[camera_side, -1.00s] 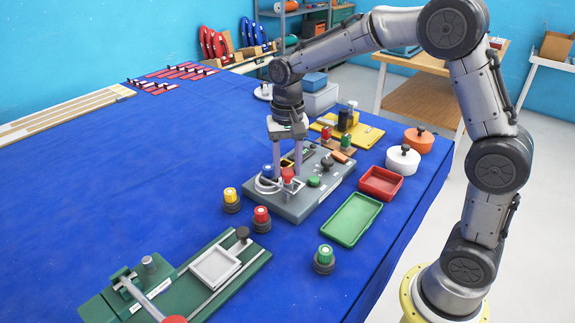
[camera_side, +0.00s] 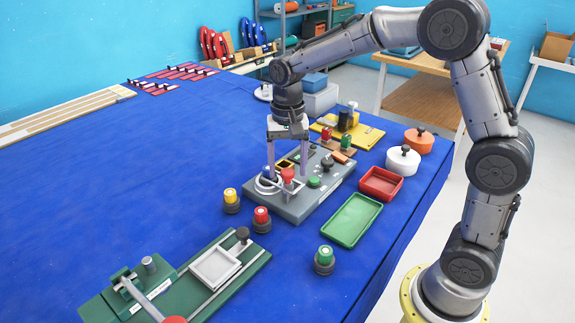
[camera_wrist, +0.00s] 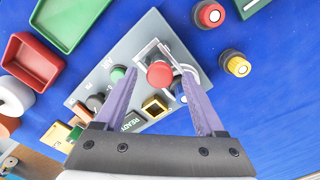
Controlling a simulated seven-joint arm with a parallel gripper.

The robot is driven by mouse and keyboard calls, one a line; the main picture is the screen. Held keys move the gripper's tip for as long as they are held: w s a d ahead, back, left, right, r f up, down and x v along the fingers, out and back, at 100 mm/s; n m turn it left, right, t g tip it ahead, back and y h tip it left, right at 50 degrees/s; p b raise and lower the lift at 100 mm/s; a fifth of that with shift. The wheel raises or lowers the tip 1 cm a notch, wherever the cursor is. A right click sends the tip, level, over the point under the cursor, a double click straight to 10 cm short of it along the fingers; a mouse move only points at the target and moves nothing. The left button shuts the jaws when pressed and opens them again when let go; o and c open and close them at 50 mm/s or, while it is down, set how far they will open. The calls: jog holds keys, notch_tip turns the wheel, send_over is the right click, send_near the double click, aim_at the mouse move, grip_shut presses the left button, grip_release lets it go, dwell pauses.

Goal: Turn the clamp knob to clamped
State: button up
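The grey control panel (camera_side: 310,200) carries several knobs and buttons. It also shows in the wrist view (camera_wrist: 150,35). A red mushroom-shaped knob (camera_wrist: 160,74) stands at one end beside a clear or pale frame. A blue knob (camera_wrist: 181,92) is partly hidden by one finger. A green button (camera_wrist: 118,73) and a dark knob (camera_wrist: 95,103) sit farther along. I cannot tell which one is the clamp knob. My gripper (camera_side: 287,173) is open and empty, pointing down over the panel. In the wrist view its fingers (camera_wrist: 160,75) appear on either side of the red knob; contact cannot be seen.
Yellow (camera_side: 231,200), red (camera_side: 261,219) and green-topped (camera_side: 325,260) knobs stand loose near the panel. A green tray (camera_side: 352,220), red tray (camera_side: 381,184) and white pot (camera_side: 403,160) are to its right. A green fixture (camera_side: 215,275) lies in front.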

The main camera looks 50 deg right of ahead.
aim_at(288, 171)
notch_tip(288, 171, up, 14)
dwell(0.6)
jog(key=s+r+n+t, duration=0.1)
jog(key=s+r, duration=0.1)
jog(key=s, duration=0.5)
jog(key=s+r+n+t, duration=0.1)
jog(key=s+r+t, duration=0.15)
jog(key=s, duration=0.35)
jog(key=s+f+n+t, duration=0.2)
jog(key=s+f+n, duration=0.5)
jog(key=s+f, duration=0.3)
jog(key=shift+s+a+f, duration=0.25)
jog(key=shift+s+f, duration=0.05)
jog(key=shift+f, duration=0.35)
